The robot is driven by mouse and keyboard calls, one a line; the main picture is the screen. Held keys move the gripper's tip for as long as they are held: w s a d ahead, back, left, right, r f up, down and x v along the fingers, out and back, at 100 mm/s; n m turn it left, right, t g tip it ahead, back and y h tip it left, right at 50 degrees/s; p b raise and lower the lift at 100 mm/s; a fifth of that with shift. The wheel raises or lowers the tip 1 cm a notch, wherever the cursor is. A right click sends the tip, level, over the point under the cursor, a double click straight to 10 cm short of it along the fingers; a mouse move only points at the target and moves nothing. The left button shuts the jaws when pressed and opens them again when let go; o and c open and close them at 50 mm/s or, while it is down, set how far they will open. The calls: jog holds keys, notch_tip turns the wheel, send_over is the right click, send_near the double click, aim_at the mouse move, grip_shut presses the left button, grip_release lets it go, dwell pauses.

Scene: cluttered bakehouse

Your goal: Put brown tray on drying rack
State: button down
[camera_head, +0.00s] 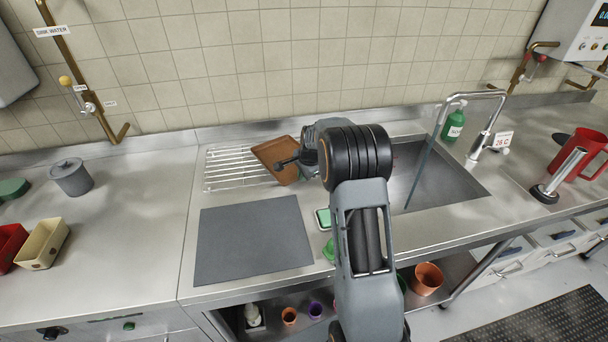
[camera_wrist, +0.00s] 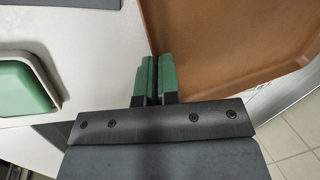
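The brown tray (camera_head: 268,152) is tilted over the right part of the wire drying rack (camera_head: 222,170) at the back of the counter. I cannot tell whether it touches the wires. My gripper (camera_head: 289,161) is at the tray's right edge, partly hidden by my arm. In the wrist view, the tray (camera_wrist: 215,45) fills the upper right. The green fingers (camera_wrist: 154,75) are close together with the tray's rim between them.
A grey mat (camera_head: 253,240) lies in front of the rack. A sink (camera_head: 440,175) with a tall faucet (camera_head: 487,125) is to the right, beside a green bottle (camera_head: 454,121). A small green-topped dish (camera_head: 323,218) sits near my arm. The left counter has a grey pot (camera_head: 72,178).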

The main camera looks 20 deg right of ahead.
jog(key=shift+f, duration=0.15)
jog(key=c, duration=1.4)
grip_release()
jog(key=shift+o, duration=0.2)
jog(key=shift+r, duration=0.3)
jog(key=s+a+r+n+b, duration=0.1)
jog(key=s+a+r+n, duration=0.1)
jog(key=s+r, duration=0.35)
jog(key=s+a+r+n, duration=0.1)
jog(key=s+r, duration=0.1)
jog(key=r, duration=0.7)
jog(key=s+a+f+n, duration=0.1)
jog(key=s+a+n, duration=0.3)
jog(key=s, duration=0.6)
jog(key=s+a+n+t, duration=0.1)
jog(key=s+a+n, duration=0.4)
jog(key=s+n, duration=0.3)
jog(key=s, duration=0.3)
jog(key=shift+s+f+n+h, duration=0.3)
jog(key=shift+f+n, duration=0.1)
